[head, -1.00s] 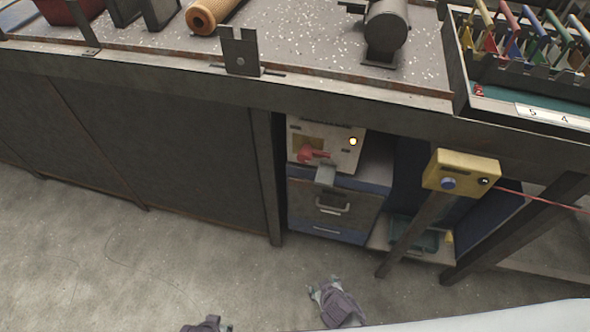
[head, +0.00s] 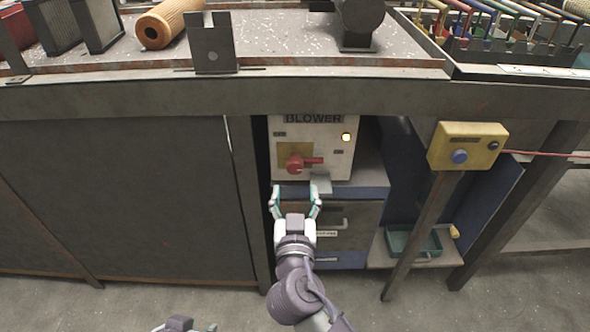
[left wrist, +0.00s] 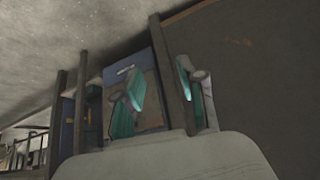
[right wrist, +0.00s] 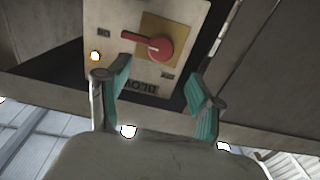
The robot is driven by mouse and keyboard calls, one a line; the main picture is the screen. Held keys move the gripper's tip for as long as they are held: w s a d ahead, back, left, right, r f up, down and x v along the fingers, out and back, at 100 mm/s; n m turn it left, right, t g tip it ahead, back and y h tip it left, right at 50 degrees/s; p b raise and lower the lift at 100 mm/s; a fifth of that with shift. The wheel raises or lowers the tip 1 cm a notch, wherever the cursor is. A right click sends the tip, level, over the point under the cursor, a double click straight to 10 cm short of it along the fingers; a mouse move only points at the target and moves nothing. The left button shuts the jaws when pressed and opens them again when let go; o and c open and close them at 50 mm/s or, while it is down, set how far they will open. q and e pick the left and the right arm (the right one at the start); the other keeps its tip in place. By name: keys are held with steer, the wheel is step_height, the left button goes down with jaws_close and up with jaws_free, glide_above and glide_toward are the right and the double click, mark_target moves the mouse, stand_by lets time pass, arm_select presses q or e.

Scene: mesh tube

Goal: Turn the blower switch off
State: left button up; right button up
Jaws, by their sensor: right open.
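The blower box (head: 328,140) is a pale panel marked BLOWER under the bench. Its red rotary switch (head: 297,164) sits on a yellow plate, handle pointing right. The switch also shows in the right wrist view (right wrist: 158,48), where the panel appears upside down. A yellow lamp (head: 346,137) on the panel is lit. My right gripper (head: 296,190) is open and empty, just below and in front of the switch, not touching it. My left gripper (head: 185,326) is low at the bottom edge, partly cut off; its fingers are apart in the left wrist view (left wrist: 160,92).
A grey tab (head: 321,185) juts out under the box, above a drawer unit (head: 350,240). A yellow box with a blue button (head: 467,147) stands on a post to the right. The bench edge (head: 150,98) overhangs above. The floor in front is clear.

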mark_target(295, 169)
steer(key=w, duration=0.7)
steer(key=shift+w, duration=0.25)
arm_select(q)
steer(key=shift+w+d+r+t, duration=0.25)
steer(key=shift+w+t, duration=0.1)
steer(key=shift+w, duration=0.2)
steer(key=shift+w+d+r+t, duration=0.15)
steer(key=shift+w+r+t, duration=0.15)
steer(key=shift+w, duration=0.25)
arm_select(e)
steer(key=shift+w+f, duration=0.1)
steer(key=shift+w, duration=0.35)
